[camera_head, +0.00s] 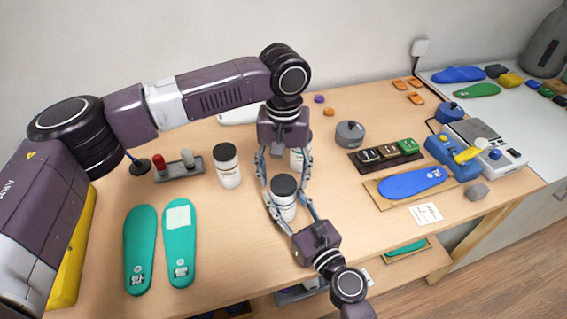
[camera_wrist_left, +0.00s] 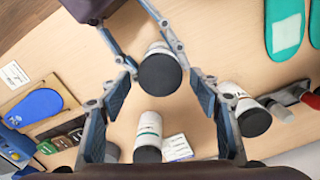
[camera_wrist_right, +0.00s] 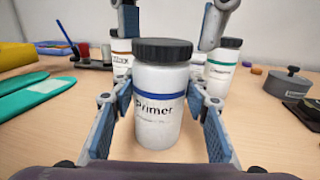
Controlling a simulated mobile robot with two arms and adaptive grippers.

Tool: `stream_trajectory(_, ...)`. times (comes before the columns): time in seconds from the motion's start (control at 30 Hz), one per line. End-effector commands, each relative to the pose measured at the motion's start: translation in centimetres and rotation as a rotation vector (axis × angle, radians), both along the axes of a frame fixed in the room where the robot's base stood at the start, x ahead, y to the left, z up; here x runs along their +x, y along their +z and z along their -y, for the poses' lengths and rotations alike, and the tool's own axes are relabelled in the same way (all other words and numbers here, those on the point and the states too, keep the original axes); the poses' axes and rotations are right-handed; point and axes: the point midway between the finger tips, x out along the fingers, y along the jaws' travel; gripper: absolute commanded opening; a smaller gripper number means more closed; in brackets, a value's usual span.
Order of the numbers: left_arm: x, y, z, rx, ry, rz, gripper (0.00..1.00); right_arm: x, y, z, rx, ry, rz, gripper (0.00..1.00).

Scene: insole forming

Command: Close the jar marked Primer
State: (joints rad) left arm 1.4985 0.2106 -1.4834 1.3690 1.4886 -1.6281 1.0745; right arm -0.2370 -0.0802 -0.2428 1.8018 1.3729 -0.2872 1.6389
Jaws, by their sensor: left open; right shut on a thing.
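The Primer jar (camera_wrist_right: 157,115), white with a blue band and a dark lid (camera_wrist_right: 162,50), stands upright on the table; the lid sits on its top, and I cannot tell how tight it is. It is also in the head view (camera_head: 283,208) and left wrist view (camera_wrist_left: 160,70). My right gripper (camera_head: 288,206) is shut on the jar's body, one finger on each side; its pads show in the right wrist view (camera_wrist_right: 160,112). My left gripper (camera_head: 284,172) comes from above and behind, open, its fingers spread around the lid's level without visible contact.
Two similar jars stand close by, one behind with a green band (camera_wrist_left: 149,128) and one to the left (camera_head: 228,168). Teal insoles (camera_head: 140,250) lie at the left front. A grey lidded pot (camera_head: 350,134) and a blue insole (camera_head: 412,184) lie right. The front table centre is mostly clear.

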Motion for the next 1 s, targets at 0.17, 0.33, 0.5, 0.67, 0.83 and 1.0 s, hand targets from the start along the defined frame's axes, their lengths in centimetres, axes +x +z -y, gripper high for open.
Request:
stream_trajectory(0.17, 0.03, -0.81, -0.04, 0.000, 0.000, 0.001, 0.57, 0.02, 0.03, 0.01, 0.000, 0.000, 0.000, 0.00)
stream_trajectory(0.33, 0.03, -0.83, -0.04, 0.000, 0.000, 0.001, 0.57, 0.02, 0.02, 0.01, 0.000, 0.000, 0.000, 0.00)
stream_trajectory(0.5, 0.03, -0.82, -0.03, 0.000, 0.000, 0.001, 0.46, 0.02, 0.02, 0.01, 0.000, 0.000, 0.000, 0.00)
stream_trajectory(0.67, 0.03, -0.81, -0.03, 0.000, 0.000, 0.001, 0.29, 0.02, 0.02, 0.01, 0.000, 0.000, 0.000, 0.00)
stream_trajectory(0.83, 0.03, -0.80, -0.03, 0.000, 0.000, 0.001, 0.13, 0.02, 0.02, 0.01, 0.000, -0.001, 0.000, 0.00)
stream_trajectory(1.0, 0.01, -0.83, 0.02, -0.001, -0.086, 0.000, 0.13, 0.01, 0.02, 0.02, 0.000, -0.001, 0.000, 0.00)
